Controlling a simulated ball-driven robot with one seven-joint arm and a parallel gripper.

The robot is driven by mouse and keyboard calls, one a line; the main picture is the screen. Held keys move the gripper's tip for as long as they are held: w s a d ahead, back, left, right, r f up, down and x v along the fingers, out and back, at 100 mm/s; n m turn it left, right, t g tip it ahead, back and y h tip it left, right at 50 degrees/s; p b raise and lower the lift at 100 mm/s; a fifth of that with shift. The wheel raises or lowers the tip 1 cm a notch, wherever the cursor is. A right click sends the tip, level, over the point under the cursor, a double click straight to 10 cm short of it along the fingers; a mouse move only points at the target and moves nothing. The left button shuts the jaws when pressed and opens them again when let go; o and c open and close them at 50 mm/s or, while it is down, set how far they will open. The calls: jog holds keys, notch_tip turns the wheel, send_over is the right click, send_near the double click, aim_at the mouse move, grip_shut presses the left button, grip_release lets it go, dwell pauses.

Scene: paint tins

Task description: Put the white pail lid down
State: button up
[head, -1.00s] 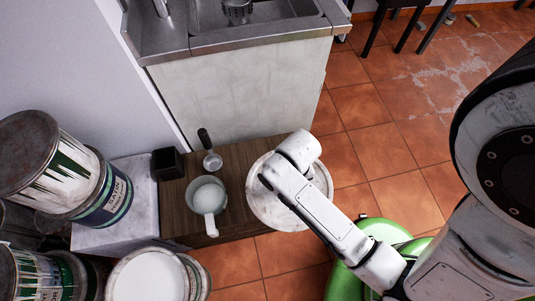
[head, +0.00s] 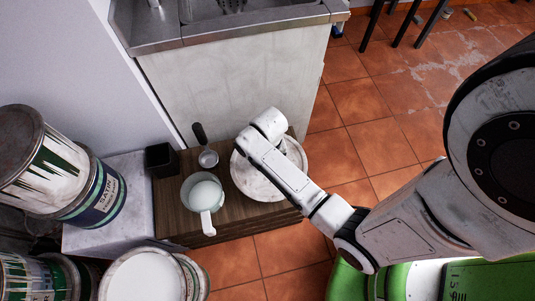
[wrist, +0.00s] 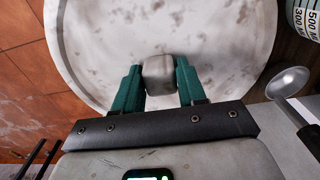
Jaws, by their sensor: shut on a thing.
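The white pail lid (head: 248,186) is a round, speckled disc with a raised rim, lying flat over the right end of the low wooden top (head: 172,222). Its right edge reaches to or past the end of that top. In the head view my arm covers the fingers and knob. I cannot tell whether the lid touches the wood or hangs just above it.
A white measuring jug (head: 204,196) and a dark-handled scoop (head: 207,158) stand close left of the lid. A black box (head: 160,159) is farther left. Paint tins (head: 95,192) crowd the left side. A sink cabinet (head: 235,85) stands behind; tiled floor lies open to the right.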

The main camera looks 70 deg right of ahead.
jog(key=shift+w+d+f, duration=0.1)
jog(key=shift+w+f, duration=0.05)
jog(key=shift+f, duration=0.1)
jog(key=shift+w+f+b, duration=0.2)
jog(key=shift+f+b, duration=0.3)
jog(key=shift+f, duration=1.2)
jog(key=shift+f, duration=0.1)
jog(key=o, duration=1.2)
jog(key=shift+c, duration=0.2)
notch_tip(320, 180, up, 12)
jog(key=p, duration=0.3)
jog(key=s+a+r+n+t, duration=0.1)
jog(key=s+a+r+n, duration=0.6)
jog(key=a+n, duration=0.2)
jog(key=shift+s+a+r+n, duration=0.2)
jog(key=shift+s+n, duration=0.05)
jog(key=shift+n, duration=0.25)
